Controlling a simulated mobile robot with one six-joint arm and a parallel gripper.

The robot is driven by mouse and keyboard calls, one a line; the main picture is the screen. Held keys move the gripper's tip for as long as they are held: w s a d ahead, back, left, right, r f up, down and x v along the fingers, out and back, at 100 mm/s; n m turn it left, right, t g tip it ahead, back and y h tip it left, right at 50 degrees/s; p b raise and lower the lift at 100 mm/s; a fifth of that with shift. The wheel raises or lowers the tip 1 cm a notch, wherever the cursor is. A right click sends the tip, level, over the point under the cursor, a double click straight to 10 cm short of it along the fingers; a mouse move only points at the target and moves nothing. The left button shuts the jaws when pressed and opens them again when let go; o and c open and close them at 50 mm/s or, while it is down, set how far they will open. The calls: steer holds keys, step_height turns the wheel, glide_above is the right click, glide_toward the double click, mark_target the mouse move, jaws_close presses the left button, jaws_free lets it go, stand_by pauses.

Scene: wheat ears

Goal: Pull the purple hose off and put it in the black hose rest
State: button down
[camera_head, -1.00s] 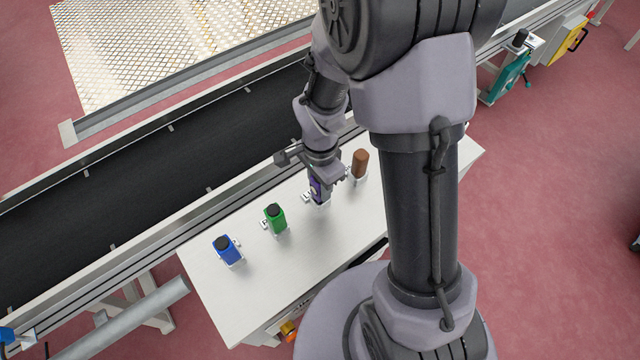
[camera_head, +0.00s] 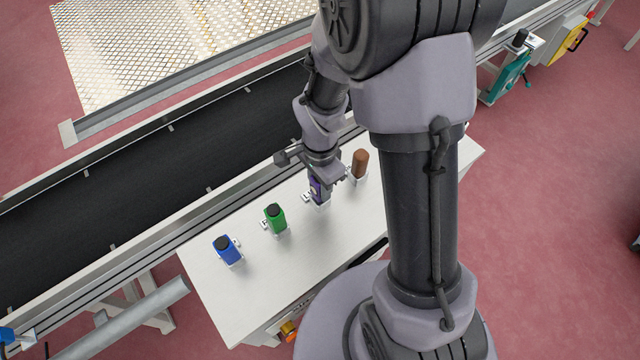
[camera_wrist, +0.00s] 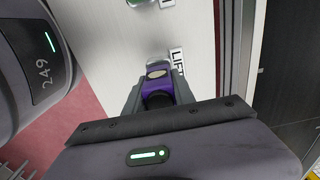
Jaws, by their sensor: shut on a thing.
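The purple hose (camera_head: 317,190) stands on the white table among a row of coloured pieces. My gripper (camera_head: 321,180) is above it, with its fingers around its upper part. In the wrist view the purple hose (camera_wrist: 158,84) sits between the two fingers of my gripper (camera_wrist: 157,92), which are shut on it. Its lower end is near a white labelled plate on the table, and I cannot tell whether it is still joined there. I cannot make out a black hose rest for certain in either view.
A green piece (camera_head: 275,218) and a blue piece (camera_head: 227,249) stand to the left on the white table (camera_head: 260,290). A brown piece (camera_head: 360,163) stands close on the right. A dark conveyor belt (camera_head: 130,165) runs behind the table.

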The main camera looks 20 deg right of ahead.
stand_by(0.4)
steer(key=shift+r+p, duration=0.9)
steer(key=shift+r, duration=0.35)
steer(key=shift+f, duration=0.1)
